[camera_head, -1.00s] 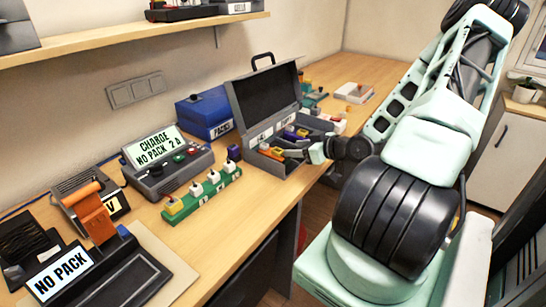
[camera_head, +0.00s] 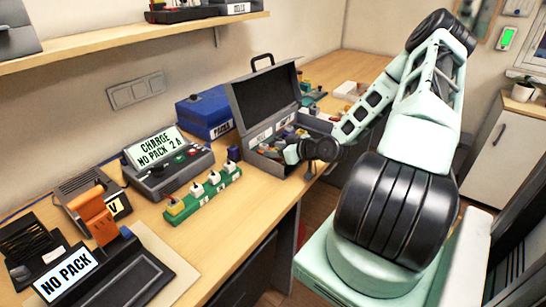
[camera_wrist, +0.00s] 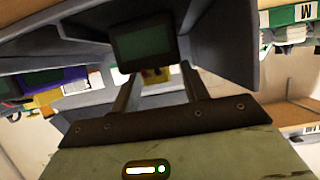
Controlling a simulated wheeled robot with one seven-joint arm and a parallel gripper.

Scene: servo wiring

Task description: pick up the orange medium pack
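The open grey case (camera_head: 262,98) stands on the bench, with small coloured packs in its compartments. Its contents are small and partly hidden by my arm, so I cannot tell which one is the orange medium pack. My gripper (camera_head: 291,154) is at the case's front right edge. In the wrist view my gripper (camera_wrist: 158,85) has its two dark fingers apart, with nothing visibly held between them. A purple pack (camera_wrist: 55,78) lies off to the left.
A green strip (camera_head: 205,196) with several capped posts lies in front of the charger (camera_head: 168,162). An orange upright part (camera_head: 95,216) and the "NO PACK" unit (camera_head: 105,275) are at front left. Bare bench (camera_head: 245,225) lies along the front.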

